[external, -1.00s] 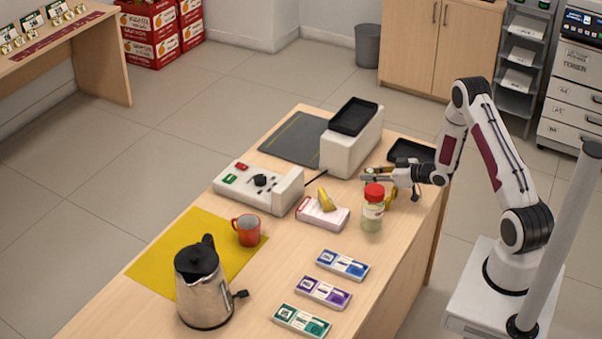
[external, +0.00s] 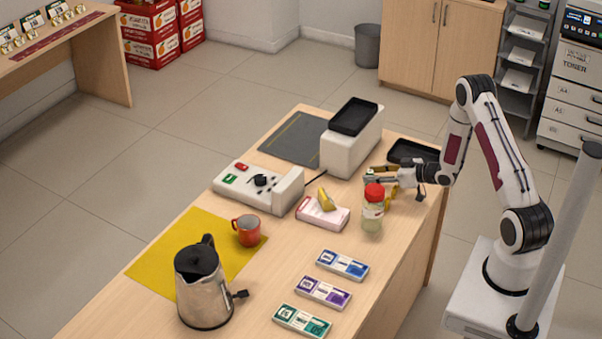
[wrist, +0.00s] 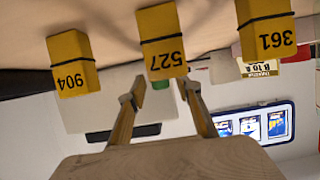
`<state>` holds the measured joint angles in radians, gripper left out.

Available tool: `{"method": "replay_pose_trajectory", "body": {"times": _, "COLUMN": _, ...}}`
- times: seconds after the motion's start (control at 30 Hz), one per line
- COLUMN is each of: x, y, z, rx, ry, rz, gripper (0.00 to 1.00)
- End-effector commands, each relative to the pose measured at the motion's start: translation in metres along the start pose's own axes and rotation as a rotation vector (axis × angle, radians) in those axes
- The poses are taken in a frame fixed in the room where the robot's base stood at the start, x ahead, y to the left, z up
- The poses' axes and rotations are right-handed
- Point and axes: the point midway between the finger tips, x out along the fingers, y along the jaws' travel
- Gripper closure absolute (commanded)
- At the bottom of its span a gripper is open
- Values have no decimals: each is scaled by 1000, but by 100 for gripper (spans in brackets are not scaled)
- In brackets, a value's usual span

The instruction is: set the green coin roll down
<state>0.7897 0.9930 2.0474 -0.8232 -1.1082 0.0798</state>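My gripper (wrist: 160,92) shows in the wrist view with its two fingers apart and a pale gap between them. A small green patch (wrist: 181,88) shows by the right fingertip; I cannot tell whether it is the green coin roll. In the external view my gripper (external: 369,178) is low over the right part of the counter, behind the red-capped jar (external: 373,212) and in front of the white machine with a black tray (external: 343,150). No coin roll is clearly visible there. Yellow pieces show at the gripper, partly behind the jar.
Yellow numbered blocks 904 (wrist: 74,65), 527 (wrist: 162,45) and 361 (wrist: 266,30) line the wrist view. On the counter stand a pink-and-white box (external: 322,214), a red mug (external: 248,230), a kettle (external: 203,285) and several labelled strips (external: 323,292). Bare wood lies around the strips.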

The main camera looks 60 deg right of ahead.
Motion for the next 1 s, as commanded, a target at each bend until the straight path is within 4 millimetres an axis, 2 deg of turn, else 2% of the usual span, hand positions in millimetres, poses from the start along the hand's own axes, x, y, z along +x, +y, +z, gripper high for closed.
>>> {"method": "replay_pose_trajectory", "body": {"times": 0.6, "x": -86, "y": 1, "z": 0, "rx": 1, "ry": 0, "rz": 2, "gripper": 66}}
{"method": "replay_pose_trajectory", "body": {"times": 0.8, "x": -99, "y": 0, "z": 0, "rx": 1, "ry": 0, "rz": 1, "gripper": 66}}
{"method": "replay_pose_trajectory", "body": {"times": 1.0, "x": -103, "y": 0, "z": 0, "rx": 1, "ry": 0, "rz": 1, "gripper": 66}}
